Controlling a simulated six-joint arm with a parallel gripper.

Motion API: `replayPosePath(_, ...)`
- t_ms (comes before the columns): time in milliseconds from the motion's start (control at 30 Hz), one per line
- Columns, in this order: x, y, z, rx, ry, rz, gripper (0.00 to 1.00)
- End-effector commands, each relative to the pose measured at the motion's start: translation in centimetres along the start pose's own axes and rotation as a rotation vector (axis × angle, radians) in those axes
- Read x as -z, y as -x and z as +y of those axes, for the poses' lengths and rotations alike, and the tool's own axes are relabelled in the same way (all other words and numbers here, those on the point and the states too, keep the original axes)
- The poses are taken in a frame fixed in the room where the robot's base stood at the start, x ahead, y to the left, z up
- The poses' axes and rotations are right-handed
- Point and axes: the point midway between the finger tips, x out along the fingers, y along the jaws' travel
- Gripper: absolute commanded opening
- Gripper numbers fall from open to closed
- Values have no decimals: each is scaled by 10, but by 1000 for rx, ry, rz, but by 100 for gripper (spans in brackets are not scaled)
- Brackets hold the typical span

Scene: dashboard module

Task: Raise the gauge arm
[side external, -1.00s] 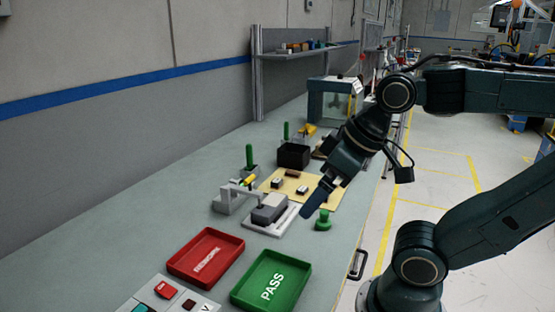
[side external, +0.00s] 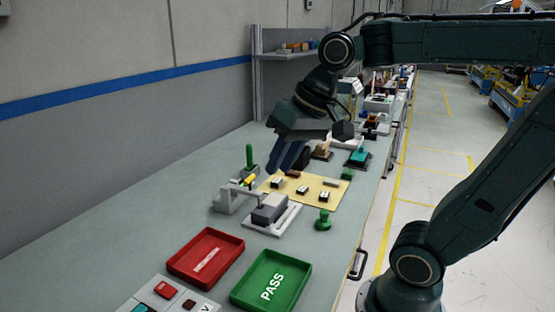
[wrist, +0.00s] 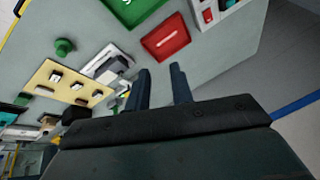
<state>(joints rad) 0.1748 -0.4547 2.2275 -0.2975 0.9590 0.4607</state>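The gauge arm (side external: 240,191) is a light grey bar on a grey post at the left of the gauge stand. It lies roughly level, reaching over a dark grey block (side external: 270,209) on a white plate (side external: 283,222). The gauge stand also shows in the wrist view (wrist: 112,66), partly hidden by a finger. My gripper (side external: 288,158) is above the bench, behind the gauge stand in the side view and apart from it. In the wrist view my gripper (wrist: 162,70) has two dark fingers with a clear gap and nothing between them.
A yellow board (side external: 320,187) with small parts lies behind the stand. A green knob (side external: 323,221) stands to its right. Red (side external: 206,257) and green (side external: 270,281) trays lie in front. The left bench is clear.

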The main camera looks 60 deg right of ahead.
Motion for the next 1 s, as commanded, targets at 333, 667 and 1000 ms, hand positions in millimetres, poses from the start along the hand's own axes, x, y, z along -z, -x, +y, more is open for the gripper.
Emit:
replayPosePath(333, 78, -12, 0, 38, -350, -108, 23)
replayPosePath(667, 142, -35, 33, 43, -671, -213, 23)
replayPosePath(1000, 188, -66, 99, 15, -993, -320, 23)
